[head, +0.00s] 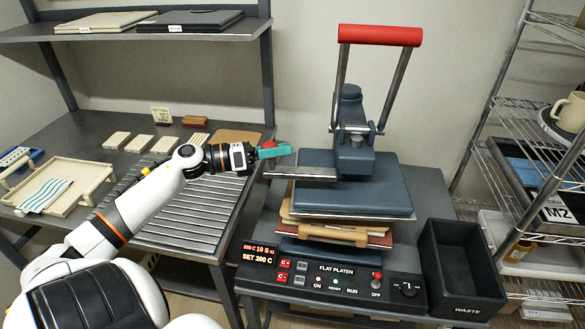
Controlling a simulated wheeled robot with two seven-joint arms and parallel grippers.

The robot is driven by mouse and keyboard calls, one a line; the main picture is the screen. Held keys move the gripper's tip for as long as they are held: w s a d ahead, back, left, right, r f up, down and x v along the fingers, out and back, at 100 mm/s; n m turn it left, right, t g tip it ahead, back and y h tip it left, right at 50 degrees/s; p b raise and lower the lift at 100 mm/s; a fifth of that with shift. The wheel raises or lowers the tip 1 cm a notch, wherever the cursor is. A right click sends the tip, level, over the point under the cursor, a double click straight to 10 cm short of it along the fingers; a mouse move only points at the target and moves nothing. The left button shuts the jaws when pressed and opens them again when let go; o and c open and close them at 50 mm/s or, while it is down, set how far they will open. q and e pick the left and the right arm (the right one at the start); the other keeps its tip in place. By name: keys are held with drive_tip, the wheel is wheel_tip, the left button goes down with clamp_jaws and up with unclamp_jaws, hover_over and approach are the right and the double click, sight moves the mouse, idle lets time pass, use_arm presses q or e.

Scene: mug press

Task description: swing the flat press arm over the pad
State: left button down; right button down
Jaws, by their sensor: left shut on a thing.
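The flat press has a dark blue-grey upper plate (375,190) on its head, and a tall lever with a red bar (380,35) raised above it. The plate lies above a brown pad stack (345,236) and looks roughly in line with it; any gap between them is hard to judge. A thin grey bar (300,173) juts left from the head. My left gripper (272,150), with teal fingers, is left of the plate and shut on a small red knob (268,145), mostly hidden by the fingers. My right gripper is out of view.
A control panel (330,280) fronts the press, with a black waste bin (460,270) to its right. A wire shelf (540,130) stands at the far right. A slatted rack (170,215) and a cream tray (65,185) are on the left table, under a shelf (140,33).

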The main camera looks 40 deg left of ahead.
use_arm(q)
drive_tip(key=a+b, duration=0.1)
drive_tip(key=a, duration=0.3)
drive_tip(key=shift+s, duration=0.1)
drive_tip(key=c, duration=1.3)
unclamp_jaws()
drive_tip(key=o, duration=0.3)
drive_tip(key=shift+o, duration=0.6)
drive_tip(key=shift+s+a, duration=0.1)
